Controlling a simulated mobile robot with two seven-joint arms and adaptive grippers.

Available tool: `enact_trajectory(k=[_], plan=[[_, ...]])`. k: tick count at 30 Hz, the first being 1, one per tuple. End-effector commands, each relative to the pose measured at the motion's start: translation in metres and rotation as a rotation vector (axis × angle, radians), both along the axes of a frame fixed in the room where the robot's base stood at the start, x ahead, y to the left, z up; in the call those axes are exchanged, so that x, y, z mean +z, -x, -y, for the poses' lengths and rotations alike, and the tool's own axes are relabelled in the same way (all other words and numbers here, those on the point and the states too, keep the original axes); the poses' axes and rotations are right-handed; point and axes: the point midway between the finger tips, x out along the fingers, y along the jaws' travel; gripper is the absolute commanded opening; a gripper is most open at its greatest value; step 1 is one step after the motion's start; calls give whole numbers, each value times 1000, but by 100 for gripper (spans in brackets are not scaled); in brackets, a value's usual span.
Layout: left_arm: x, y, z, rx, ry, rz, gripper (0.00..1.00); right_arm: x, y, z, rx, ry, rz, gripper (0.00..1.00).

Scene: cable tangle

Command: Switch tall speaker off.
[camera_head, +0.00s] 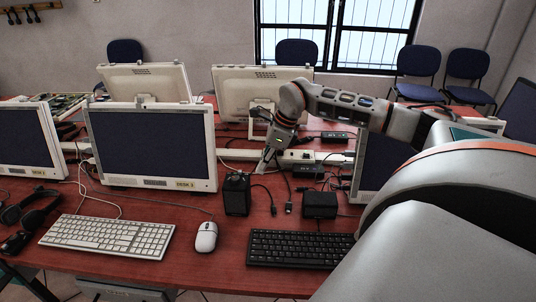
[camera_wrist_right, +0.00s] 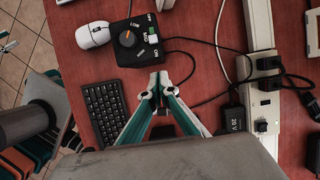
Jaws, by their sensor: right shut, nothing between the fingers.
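The tall speaker (camera_head: 237,194) is a black upright box on the red desk, between the white mouse and a lower black box. In the right wrist view, its top (camera_wrist_right: 122,56) shows an orange-marked round knob (camera_wrist_right: 127,39) and white lettering, with small green and white marks at its right side. The switch's exact position is too small to tell. My right gripper (camera_wrist_right: 158,77) is shut and empty; its teal fingers point at the speaker's near edge, apparently without touching it. In the head view, this gripper (camera_head: 266,158) hangs behind and right of the speaker. My left gripper is out of view.
A lower black box (camera_head: 320,205) stands right of the speaker. A white power strip (camera_head: 300,157) with plugs and loose cables lies behind. Monitors (camera_head: 150,146), a white mouse (camera_head: 206,237) and a black keyboard (camera_head: 300,248) surround the spot. Bare desk shows between mouse and keyboard.

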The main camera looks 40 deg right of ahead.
Motion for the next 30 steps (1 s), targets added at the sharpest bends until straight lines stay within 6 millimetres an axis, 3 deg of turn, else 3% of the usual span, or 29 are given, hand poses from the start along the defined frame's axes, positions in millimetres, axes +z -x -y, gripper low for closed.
enact_trajectory(k=[1, 9, 23, 30], plan=[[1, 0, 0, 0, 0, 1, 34, -9, -2, -3, 0, -2, -2, 0], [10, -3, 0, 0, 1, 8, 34, -4, -28, -24, 0, -1, 2, 0], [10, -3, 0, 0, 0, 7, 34, -4, -32, -28, 0, -1, 1, 0], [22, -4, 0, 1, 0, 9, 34, -1, -48, -42, 1, -2, 3, 0]])
